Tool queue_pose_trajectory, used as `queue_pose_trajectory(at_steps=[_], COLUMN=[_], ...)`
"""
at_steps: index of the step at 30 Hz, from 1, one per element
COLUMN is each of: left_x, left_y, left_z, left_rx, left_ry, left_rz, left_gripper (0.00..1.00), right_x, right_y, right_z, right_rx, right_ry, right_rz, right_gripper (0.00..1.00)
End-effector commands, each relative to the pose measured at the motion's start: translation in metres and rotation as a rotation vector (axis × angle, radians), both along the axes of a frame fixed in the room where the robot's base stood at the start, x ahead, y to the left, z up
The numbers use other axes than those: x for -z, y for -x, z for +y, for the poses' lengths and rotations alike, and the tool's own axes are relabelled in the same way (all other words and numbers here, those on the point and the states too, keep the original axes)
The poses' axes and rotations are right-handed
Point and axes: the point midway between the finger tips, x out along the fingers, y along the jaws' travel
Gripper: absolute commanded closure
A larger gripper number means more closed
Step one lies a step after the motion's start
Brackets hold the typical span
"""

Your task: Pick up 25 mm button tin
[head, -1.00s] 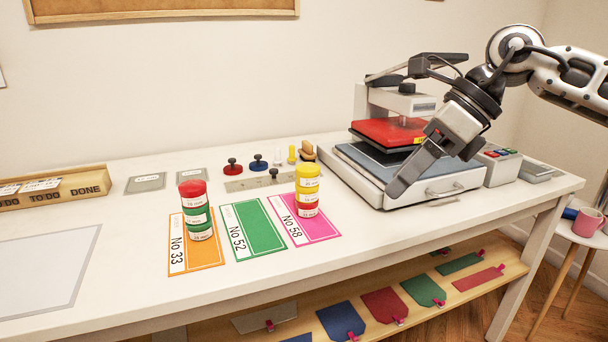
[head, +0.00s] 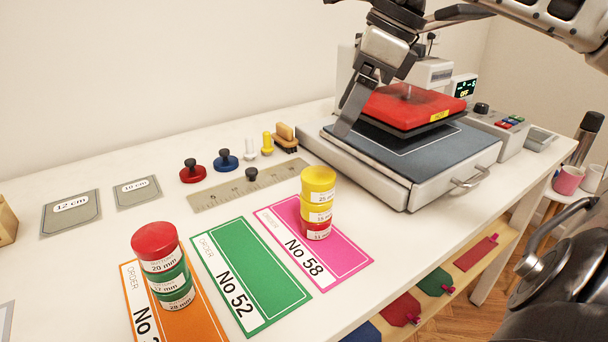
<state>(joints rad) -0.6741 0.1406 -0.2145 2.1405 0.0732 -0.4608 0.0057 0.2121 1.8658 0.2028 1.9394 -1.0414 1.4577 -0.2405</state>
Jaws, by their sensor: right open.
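The 25 mm button tin is the yellow tin (head: 318,184) at the top of a three-tin stack on the pink No 58 card (head: 345,262). Its label appears to read 25 mm. Below it are another yellow tin (head: 317,212) and a red tin (head: 316,231) at the bottom. My right gripper (head: 347,122) points down in front of the heat press, above and behind the stack. It is open and empty, apart from the tins. My left gripper is out of view.
A second stack, red over two green tins (head: 169,278), stands on the orange card. The green No 52 card (head: 250,275) is bare. A ruler (head: 222,192) and stamps lie behind. The heat press (head: 405,105) stands to the right.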

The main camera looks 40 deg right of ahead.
Motion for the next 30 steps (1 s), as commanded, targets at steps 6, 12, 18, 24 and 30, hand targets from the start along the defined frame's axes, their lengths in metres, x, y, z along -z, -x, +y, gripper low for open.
queue_pose_trajectory(at_steps=[6, 12, 18, 24, 30], left_x=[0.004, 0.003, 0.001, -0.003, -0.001], left_y=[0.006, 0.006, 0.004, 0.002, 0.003], left_z=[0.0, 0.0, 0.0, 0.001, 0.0], left_rx=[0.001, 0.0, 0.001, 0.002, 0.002], left_ry=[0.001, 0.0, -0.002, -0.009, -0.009], left_rz=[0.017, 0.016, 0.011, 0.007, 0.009], left_gripper=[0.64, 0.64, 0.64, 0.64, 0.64], right_x=[0.047, 0.074, 0.085, 0.116, 0.13], right_y=[-0.014, -0.023, -0.026, -0.034, -0.039], right_z=[0.012, 0.018, 0.019, 0.017, 0.021], right_rx=[-0.002, -0.002, -0.002, -0.001, -0.001], right_ry=[-0.002, 0.0, -0.002, 0.0, -0.001], right_rz=[0.008, 0.005, 0.004, 0.006, 0.003], right_gripper=[0.24, 0.24, 0.24, 0.24, 0.24])
